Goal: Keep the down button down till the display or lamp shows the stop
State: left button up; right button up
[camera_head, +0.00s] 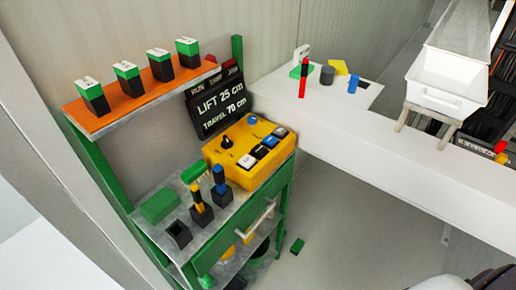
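A yellow control box (222,160) stands on the green workbench. It has a black knob (226,143), a blue round button (252,120) and a slanted row of white, blue and black buttons (264,147). Their markings are too small to read, so I cannot tell which is the down button. Behind the box, a black display (215,112) reads LIFT 25 cm and TRAVEL 70 cm. Small labels along its top include RUN; I see no clearly lit lamp. Neither gripper is in view, and nothing touches the box.
The green bench (232,229) holds a green block (160,205) and black holders with yellow and blue handles. An orange shelf (133,113) carries several green-white-black blocks. A white counter (405,160) at right bears small items and white trays (440,98).

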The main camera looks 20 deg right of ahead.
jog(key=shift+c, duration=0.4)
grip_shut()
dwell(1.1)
